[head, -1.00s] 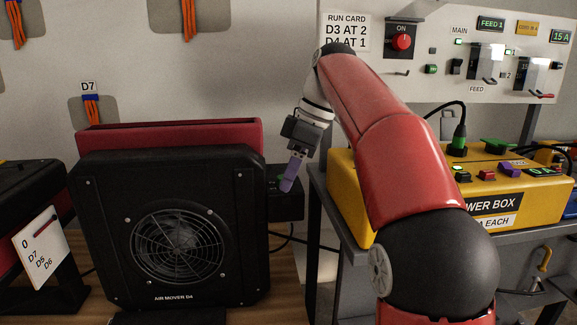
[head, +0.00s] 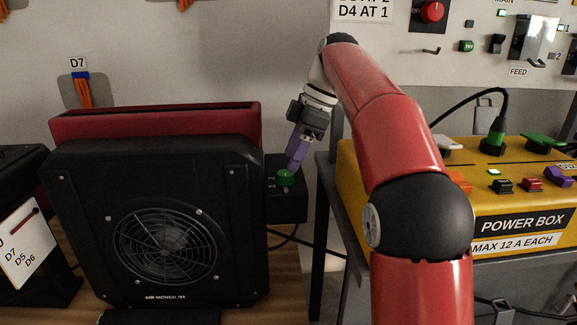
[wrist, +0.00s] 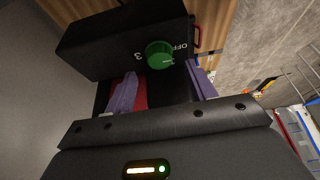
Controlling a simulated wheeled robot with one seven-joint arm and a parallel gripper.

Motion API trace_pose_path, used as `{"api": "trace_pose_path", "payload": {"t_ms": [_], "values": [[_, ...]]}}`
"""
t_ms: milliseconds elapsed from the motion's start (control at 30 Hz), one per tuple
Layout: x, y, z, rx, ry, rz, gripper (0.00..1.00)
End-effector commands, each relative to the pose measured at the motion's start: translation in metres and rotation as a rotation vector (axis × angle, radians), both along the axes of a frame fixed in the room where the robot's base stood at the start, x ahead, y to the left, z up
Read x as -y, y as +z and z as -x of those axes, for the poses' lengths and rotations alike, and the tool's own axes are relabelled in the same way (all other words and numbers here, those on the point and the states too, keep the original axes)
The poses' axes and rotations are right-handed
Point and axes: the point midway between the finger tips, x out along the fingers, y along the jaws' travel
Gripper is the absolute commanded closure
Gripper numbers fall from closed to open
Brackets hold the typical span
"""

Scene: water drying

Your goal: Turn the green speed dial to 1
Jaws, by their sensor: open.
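The green speed dial (head: 286,178) sits on a black control box (head: 290,205) at the right side of the black air mover D4 (head: 92,240). In the wrist view the dial (wrist: 159,54) shows whole, with "OFF" on its right and "3" on its left; which mark it points at I cannot tell. My gripper (head: 293,166) has purple fingers and is open. In the wrist view its fingers (wrist: 163,92) are apart, one on each side below the dial, with nothing between them. The fingertips are close to the dial; I cannot tell whether they touch it.
The yellow power box (head: 482,248) stands on a grey stand at the right, beneath the wall panel (head: 470,72). A red housing (head: 150,120) rises behind the air mover. A white card (head: 24,242) hangs at the left. The wall behind the control box is clear.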

Motion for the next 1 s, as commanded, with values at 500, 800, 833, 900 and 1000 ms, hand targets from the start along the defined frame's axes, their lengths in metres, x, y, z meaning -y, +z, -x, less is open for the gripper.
{"api": "trace_pose_path", "payload": {"t_ms": [500,800,833,900,1000], "values": [[-0.015,-0.036,0.000,0.000,0.000,0.001,0.45],[-0.015,-0.036,0.000,0.000,-0.001,0.001,0.68],[-0.015,-0.036,0.000,0.000,-0.001,0.001,0.72],[-0.015,-0.036,0.000,0.000,-0.001,0.001,0.81],[-0.015,-0.036,0.000,0.000,-0.001,0.001,0.89]]}}
